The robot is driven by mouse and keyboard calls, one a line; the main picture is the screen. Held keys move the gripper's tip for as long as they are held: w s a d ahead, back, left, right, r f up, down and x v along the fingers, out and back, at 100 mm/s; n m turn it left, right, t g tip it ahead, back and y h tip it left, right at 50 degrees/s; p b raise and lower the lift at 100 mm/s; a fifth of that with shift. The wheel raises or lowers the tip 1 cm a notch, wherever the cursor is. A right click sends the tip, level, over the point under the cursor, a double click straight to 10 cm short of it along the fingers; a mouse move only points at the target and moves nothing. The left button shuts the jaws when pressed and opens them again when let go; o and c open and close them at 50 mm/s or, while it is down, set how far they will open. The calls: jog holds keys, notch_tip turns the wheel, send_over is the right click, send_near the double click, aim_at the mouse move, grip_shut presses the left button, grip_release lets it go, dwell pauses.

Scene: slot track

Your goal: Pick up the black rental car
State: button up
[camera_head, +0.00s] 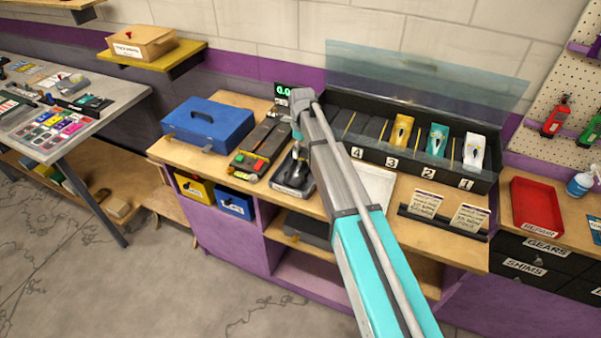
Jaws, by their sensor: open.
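My gripper (297,157) points down over a small black stand (290,188) on the wooden bench. It is open, though its fingers are small and partly hidden by my arm. A dark shape with pale edges lies under the fingers. It may be the black rental car, but I cannot tell it from the gripper parts. A black case (484,185) to the right has numbered slots. A white car (474,152) is at 1, a teal car (437,141) at 2 and a yellow car (401,131) at 3. Slot 4 looks dark; I cannot make out a car there.
A blue toolbox (208,123) and a control box with coloured buttons (254,163) stand left of the gripper. A green display (283,89) is behind it. The case's clear lid (430,80) is raised. A red tray (537,206) is at right.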

aim_at(300, 164)
jog(key=shift+f+b, duration=0.45)
jog(key=shift+f, duration=0.3)
jog(key=shift+s+a+f+b, duration=0.15)
jog(key=shift+f+b, duration=2.45)
jog(key=c, duration=1.2)
jog(key=shift+r, duration=0.2)
jog(key=shift+c, duration=0.2)
